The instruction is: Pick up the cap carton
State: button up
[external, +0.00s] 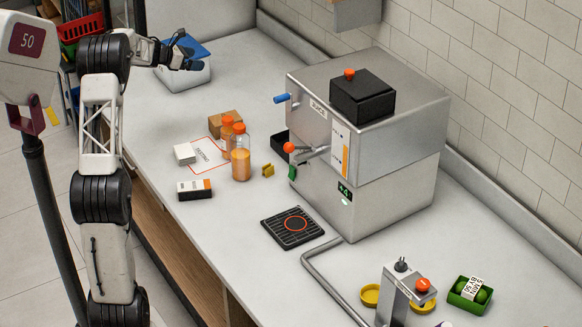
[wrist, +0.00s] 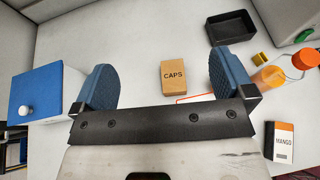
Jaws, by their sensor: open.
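The cap carton (wrist: 174,77) is a small tan box marked CAPS, standing on the white counter in the wrist view. In the external view it is the brown box (external: 226,123) behind the orange bottles. My gripper (external: 190,52) is open and empty, up at the counter's far left end, apart from the carton. In the wrist view its blue fingers (wrist: 166,72) are spread wide, with the carton showing between them beyond the tips.
Two orange juice bottles (external: 240,158) stand close in front of the carton. A mango carton (wrist: 279,142), a black tray (wrist: 232,27) and a blue-lidded white box (wrist: 45,92) are nearby. The steel juicer (external: 370,140) stands to the right.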

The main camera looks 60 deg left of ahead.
send_near(211, 127)
jog(key=x, duration=0.4)
jog(key=shift+w+d+r, duration=0.15)
jog(key=shift+w+d, duration=0.1)
jog(key=shift+d, duration=0.05)
jog(key=shift+x, duration=1.3)
jog(key=shift+x, duration=2.6)
